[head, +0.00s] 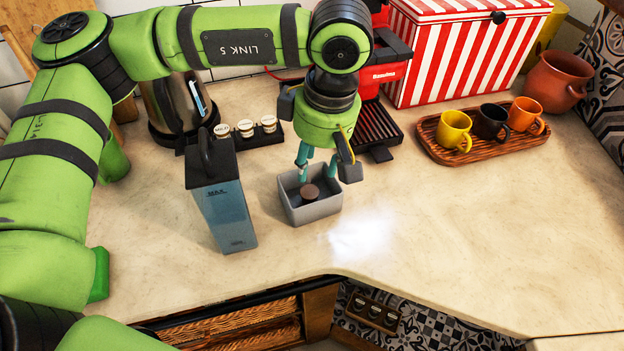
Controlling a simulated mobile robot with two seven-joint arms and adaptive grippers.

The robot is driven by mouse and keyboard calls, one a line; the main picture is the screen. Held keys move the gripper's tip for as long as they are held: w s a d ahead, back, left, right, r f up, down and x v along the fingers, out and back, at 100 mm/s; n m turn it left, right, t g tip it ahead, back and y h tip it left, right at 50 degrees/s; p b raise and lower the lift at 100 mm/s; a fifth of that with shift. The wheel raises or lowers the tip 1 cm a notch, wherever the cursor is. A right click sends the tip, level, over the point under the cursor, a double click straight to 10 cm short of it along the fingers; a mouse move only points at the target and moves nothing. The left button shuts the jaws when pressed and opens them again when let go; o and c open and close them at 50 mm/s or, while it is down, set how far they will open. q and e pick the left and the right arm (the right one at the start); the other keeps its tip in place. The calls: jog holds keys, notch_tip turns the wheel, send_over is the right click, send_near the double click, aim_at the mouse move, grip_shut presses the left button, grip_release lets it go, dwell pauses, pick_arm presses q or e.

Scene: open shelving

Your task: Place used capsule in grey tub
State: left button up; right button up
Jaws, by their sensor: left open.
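The grey tub (322,209) stands on the counter near the middle of the head view. A small brown capsule (309,192) shows inside the tub, below my fingers. My left gripper (318,172) points down over the tub with its teal fingers apart. It is open, and the capsule appears to lie free beneath it. The tub's back rim is partly hidden by the fingers. My right gripper is not in view.
A water tank (226,212) stands close to the tub's left. Behind are a capsule rack (246,137), a red coffee machine (382,75) and a striped box (455,50). A wooden tray (465,155) holds cups at the right. The counter's front right is clear.

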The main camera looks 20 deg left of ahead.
pick_arm(q)
jog(key=shift+s+d+r, duration=0.1)
jog(key=shift+d+r, duration=0.05)
jog(key=shift+r, duration=0.9)
jog(key=shift+d+r, duration=0.15)
jog(key=shift+r, duration=0.85)
jog(key=shift+c, duration=0.4)
